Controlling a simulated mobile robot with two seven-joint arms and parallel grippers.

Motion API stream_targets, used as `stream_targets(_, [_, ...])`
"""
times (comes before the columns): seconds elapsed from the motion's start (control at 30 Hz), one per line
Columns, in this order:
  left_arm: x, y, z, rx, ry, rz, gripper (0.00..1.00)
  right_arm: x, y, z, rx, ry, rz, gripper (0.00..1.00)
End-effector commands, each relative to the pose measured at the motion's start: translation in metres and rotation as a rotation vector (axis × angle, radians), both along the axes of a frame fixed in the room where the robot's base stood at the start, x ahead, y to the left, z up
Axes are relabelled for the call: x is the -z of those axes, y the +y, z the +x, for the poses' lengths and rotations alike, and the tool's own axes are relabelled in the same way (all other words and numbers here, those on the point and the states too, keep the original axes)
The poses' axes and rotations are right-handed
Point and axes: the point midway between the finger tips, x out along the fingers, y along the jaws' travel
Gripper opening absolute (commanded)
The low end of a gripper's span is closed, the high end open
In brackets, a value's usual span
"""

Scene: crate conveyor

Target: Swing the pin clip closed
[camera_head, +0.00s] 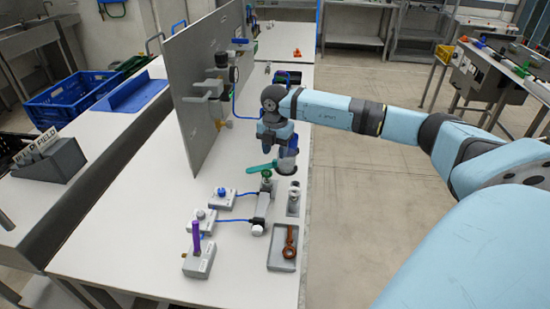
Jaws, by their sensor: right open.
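My right gripper (284,150) reaches in from the right and points down over the white bench. It is open, with its tips small and partly hidden. A teal lever (262,167) lies just left of and below it; I cannot tell whether they touch. Under the lever stands a grey fitting with a green part (267,174). I cannot pick out the pin clip with certainty. A purple upright piece (197,237) stands on a grey block (199,260) at the near left. My left gripper is not in view.
Grey blocks with a blue knob (222,193) and a pale knob (200,215) have blue cables. A brown tool (290,242) lies in a grey tray (272,255). A grey upright panel (188,90) bounds the left side. The bench's near left is clear.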

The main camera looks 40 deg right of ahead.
Motion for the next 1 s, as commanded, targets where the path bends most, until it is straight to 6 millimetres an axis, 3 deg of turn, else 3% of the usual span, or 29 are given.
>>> stream_targets(0.23, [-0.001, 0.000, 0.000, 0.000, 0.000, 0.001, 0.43, 0.031, 0.001, 0.000, -0.002, 0.001, 0.001, 0.43])
stream_targets(0.6, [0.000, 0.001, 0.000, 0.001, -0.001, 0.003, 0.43, 0.036, 0.000, 0.000, -0.002, -0.001, 0.000, 0.43])
stream_targets(0.8, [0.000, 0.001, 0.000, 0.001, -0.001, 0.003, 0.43, 0.036, 0.000, 0.000, -0.002, -0.001, 0.000, 0.00])
stream_targets(1.0, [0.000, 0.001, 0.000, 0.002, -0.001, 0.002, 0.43, 0.036, 0.000, 0.000, -0.006, -0.001, 0.000, 0.00])
